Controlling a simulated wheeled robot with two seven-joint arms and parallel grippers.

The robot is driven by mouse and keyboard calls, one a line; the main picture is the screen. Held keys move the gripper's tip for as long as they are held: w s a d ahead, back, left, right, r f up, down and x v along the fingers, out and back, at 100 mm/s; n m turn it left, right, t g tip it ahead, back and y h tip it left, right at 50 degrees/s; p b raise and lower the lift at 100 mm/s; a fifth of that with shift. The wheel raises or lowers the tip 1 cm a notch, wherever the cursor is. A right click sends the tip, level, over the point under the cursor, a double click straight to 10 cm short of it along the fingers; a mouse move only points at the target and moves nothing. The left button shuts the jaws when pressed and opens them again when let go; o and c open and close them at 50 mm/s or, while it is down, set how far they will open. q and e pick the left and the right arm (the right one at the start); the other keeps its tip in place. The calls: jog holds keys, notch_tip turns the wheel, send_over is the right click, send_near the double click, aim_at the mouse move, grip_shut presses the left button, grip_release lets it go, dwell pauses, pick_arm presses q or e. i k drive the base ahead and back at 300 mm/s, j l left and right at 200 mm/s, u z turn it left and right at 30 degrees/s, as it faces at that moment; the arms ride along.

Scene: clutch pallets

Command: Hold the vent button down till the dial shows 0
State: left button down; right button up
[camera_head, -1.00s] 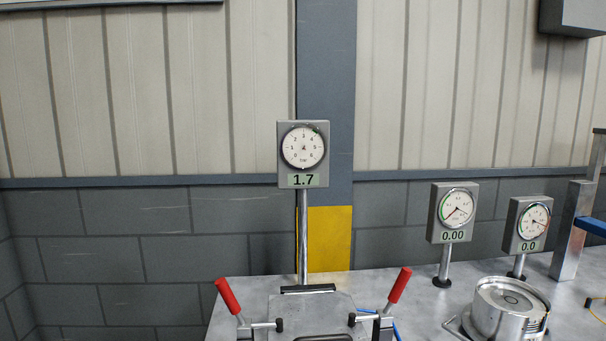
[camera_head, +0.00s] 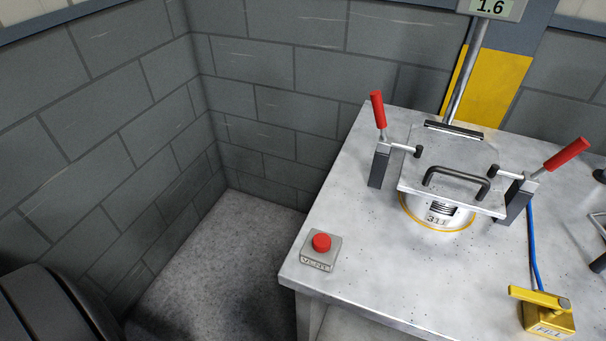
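The vent button (camera_head: 321,242) is a red round cap on a small grey box with a VENT label, at the near left corner of the metal table (camera_head: 365,285). Nothing visible touches it. The dial's digital readout (camera_head: 491,5) shows 1.6 at the top edge of the view; its round face is cut off above. Neither of my grippers is in view.
A clamped lid (camera_head: 450,160) with a black handle and red-handled clamps (camera_head: 378,110) covers a pot labelled 311. A yellow FILL valve (camera_head: 546,312) with a blue hose stands at the lower right. The table around the button is clear.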

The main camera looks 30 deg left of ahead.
aim_at(321, 241)
jog(key=u, duration=0.8)
